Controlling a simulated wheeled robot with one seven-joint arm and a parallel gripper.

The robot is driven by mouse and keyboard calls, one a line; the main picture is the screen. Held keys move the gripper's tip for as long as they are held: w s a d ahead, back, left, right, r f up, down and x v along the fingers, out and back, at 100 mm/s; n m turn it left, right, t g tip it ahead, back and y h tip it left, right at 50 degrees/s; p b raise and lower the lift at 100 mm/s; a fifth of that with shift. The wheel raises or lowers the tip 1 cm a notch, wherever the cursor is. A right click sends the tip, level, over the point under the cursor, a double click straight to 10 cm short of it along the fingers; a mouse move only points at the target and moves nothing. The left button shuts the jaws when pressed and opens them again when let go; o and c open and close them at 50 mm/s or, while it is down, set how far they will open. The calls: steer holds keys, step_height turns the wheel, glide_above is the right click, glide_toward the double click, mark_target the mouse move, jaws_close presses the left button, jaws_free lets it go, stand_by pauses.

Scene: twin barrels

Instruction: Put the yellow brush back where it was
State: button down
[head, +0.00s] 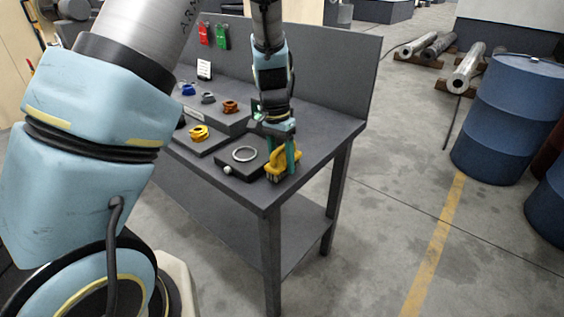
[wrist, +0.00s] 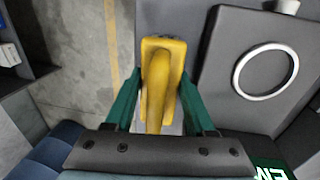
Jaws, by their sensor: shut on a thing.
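The yellow brush (head: 283,166) is at the right front corner of the grey workbench in the head view, beside a dark block with a ring. My gripper (head: 292,158) comes down on it from above, its green fingers on either side of the handle. In the wrist view the yellow brush (wrist: 160,85) stands between the two green fingers of my gripper (wrist: 160,108), which is shut on it. Its bristles are seen low in the head view, close to the bench top; I cannot tell whether they touch it.
A dark block (head: 231,165) with a pale ring (head: 245,154) lies just left of the brush. Stepped stands (head: 212,122) hold several coloured rings behind it. The bench's back panel (head: 335,70) rises behind my gripper. Blue barrels (head: 505,115) stand on the floor at right.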

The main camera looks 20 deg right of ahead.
steer(key=shift+f, duration=0.55)
steer(key=shift+f, duration=0.1)
steer(key=c, duration=0.5)
jaws_free()
step_height(320, 180, up, 12)
steer(key=w+b, duration=0.1)
steer(key=b, duration=0.2)
steer(key=s+a+n+t, duration=0.1)
steer(key=a+n, duration=0.2)
steer(key=a, duration=0.7)
steer(key=s+a+f+n+t, duration=0.1)
steer(key=a+n, duration=0.3)
steer(key=a, duration=0.5)
steer(key=s+a+f+n+t, duration=0.1)
steer(key=a+n, duration=0.3)
steer(key=a, duration=0.6)
steer(key=shift+s+a+f+y, duration=0.1)
steer(key=shift+s+a+y, duration=0.1)
steer(key=shift+s, duration=0.25)
steer(key=shift+s+a+f+y, duration=0.1)
steer(key=shift+s+a, duration=0.05)
steer(key=shift+s, duration=0.3)
steer(key=shift+c, duration=0.2)
